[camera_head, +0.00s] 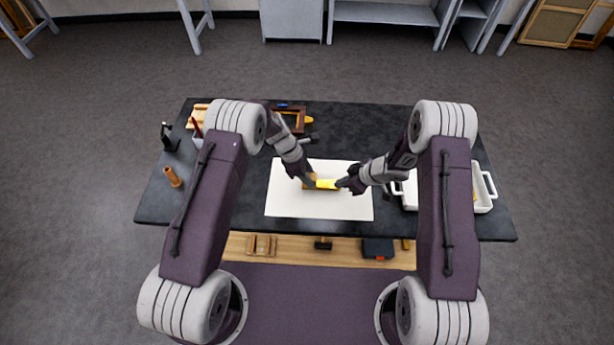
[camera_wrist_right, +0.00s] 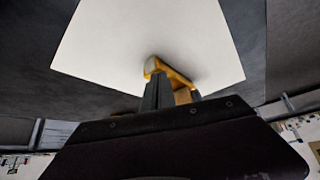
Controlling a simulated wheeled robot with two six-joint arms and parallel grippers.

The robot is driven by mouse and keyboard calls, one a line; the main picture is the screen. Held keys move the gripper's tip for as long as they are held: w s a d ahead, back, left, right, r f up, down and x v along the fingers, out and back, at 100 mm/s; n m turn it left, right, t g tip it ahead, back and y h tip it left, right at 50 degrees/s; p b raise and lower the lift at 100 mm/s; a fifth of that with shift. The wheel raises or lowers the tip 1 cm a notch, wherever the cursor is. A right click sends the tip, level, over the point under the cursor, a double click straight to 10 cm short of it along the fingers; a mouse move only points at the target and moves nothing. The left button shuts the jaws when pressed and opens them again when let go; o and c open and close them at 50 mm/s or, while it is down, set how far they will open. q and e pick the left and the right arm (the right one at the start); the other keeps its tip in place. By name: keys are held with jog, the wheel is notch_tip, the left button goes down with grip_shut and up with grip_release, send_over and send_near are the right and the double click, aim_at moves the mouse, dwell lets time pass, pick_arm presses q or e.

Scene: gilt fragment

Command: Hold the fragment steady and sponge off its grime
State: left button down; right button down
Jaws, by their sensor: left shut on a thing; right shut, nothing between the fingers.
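The gilt fragment (camera_head: 327,184), a small bright yellow-gold piece, is on a white sheet (camera_head: 283,203) in the middle of the dark table. My left gripper (camera_head: 307,181) is shut on its left end. My right gripper (camera_head: 342,184) is at its right end, shut and holding nothing. In the right wrist view the gold piece (camera_wrist_right: 178,77) shows a pale grey end just beyond my fingertips, with a brown part partly hidden behind them. I cannot tell whether my right fingers touch it. I cannot make out grime, nor identify a sponge.
A white tray (camera_head: 485,207) stands at the table's right, partly behind my right arm. A wooden frame (camera_head: 291,115) lies at the back. A wooden-handled tool (camera_head: 172,177) stands at the left. Small items lie on the wooden strip (camera_head: 340,260) along the front. The table's back middle is clear.

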pick_arm(q)
jog(key=d, duration=0.2)
jog(key=shift+d, duration=0.3)
pick_arm(e)
jog(key=shift+s+f, duration=0.1)
pick_arm(q)
jog(key=shift+a, duration=2.3)
jog(key=shift+d+r, duration=0.1)
jog(key=shift+r, duration=3.9)
pick_arm(e)
jog(key=shift+r, duration=0.45)
pick_arm(q)
jog(key=shift+w, duration=0.1)
pick_arm(e)
jog(key=r, duration=0.5)
jog(key=shift+w+r, duration=0.1)
jog(key=shift+w, duration=0.1)
